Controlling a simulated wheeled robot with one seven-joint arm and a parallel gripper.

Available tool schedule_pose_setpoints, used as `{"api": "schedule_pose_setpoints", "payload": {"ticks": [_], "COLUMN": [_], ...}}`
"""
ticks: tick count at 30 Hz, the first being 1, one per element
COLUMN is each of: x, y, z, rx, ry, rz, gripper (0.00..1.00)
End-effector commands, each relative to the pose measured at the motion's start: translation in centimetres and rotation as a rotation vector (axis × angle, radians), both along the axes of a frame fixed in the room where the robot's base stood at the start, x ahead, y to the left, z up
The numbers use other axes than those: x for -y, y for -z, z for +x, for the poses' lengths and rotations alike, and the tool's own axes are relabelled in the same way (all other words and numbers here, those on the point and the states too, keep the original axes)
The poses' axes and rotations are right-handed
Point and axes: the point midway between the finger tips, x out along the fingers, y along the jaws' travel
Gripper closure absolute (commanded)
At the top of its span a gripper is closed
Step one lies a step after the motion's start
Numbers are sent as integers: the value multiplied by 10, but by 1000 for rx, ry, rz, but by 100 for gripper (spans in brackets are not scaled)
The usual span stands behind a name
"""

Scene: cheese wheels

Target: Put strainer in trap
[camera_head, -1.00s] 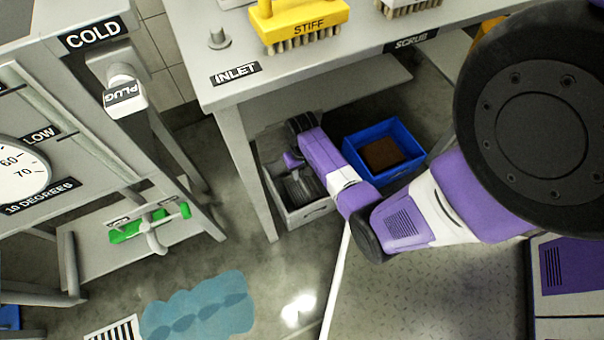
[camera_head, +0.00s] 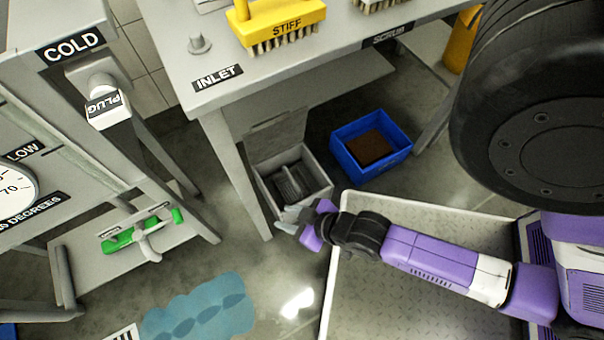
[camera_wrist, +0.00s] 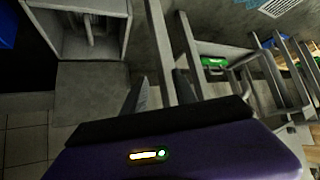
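A light grey open-topped box (camera_head: 322,180), which looks like the trap, stands on the floor under the table. A dark grey ribbed piece (camera_head: 290,184), perhaps the strainer, lies inside it. The box also shows at the top left of the wrist view (camera_wrist: 45,35), with a grey upright part (camera_wrist: 89,28) inside. My gripper (camera_head: 284,216) is just outside the box's front corner, low over the floor. In the wrist view its two grey fingers (camera_wrist: 160,92) stand apart with nothing seen between them. The box's far floor is partly shaded.
A blue bin (camera_head: 400,160) with a brown block stands right of the box. The table (camera_head: 205,75) with its leg (camera_head: 238,175) is above and left. A yellow stiff brush (camera_head: 285,27) lies on top. A blue puddle marks the floor.

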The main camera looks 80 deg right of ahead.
Motion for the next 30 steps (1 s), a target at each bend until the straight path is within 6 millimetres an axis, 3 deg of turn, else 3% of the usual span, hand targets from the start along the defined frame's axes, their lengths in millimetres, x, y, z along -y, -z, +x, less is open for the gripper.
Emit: {"api": "schedule_pose_setpoints", "payload": {"ticks": [6, 9, 12, 17, 30], "x": [-38, -48, -54, -59, -59], "y": [-119, -168, -204, -231, -242], "z": [-31, -39, -44, -47, -47], "rx": [236, 330, 398, 450, 454], "ry": [-168, -224, -263, -290, -290], "rz": [-56, -69, -75, -77, -77], "gripper": [66, 66, 66, 66, 66]}}
